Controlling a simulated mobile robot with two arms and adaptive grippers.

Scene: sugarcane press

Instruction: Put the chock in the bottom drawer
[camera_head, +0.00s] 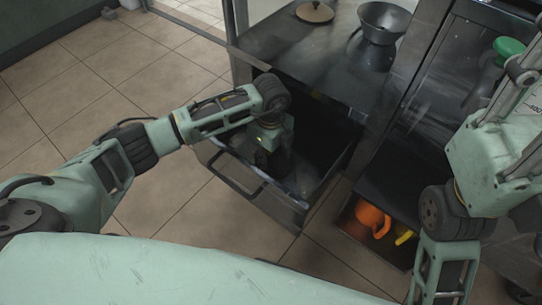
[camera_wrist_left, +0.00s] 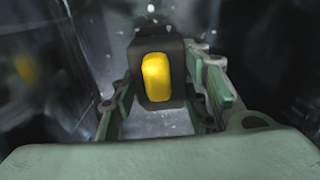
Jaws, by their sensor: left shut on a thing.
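The chock (camera_wrist_left: 158,72) is a dark block with a yellow oval face; in the left wrist view it sits between the fingers of my left gripper (camera_wrist_left: 160,98), which is shut on it. In the head view my left gripper (camera_head: 270,158) reaches down inside an open metal drawer (camera_head: 290,205), below its rim. The chock cannot be made out in that view. Whether the chock touches the drawer floor cannot be told. My right arm hangs at the right edge; its gripper is out of frame.
A dark counter (camera_head: 315,55) with a metal bowl (camera_head: 384,22) and a round lid (camera_head: 314,12) stands above the drawer. To the drawer's right, a low compartment holds an orange mug (camera_head: 371,218) and a yellow item (camera_head: 404,237). Tiled floor (camera_head: 70,110) is clear at left.

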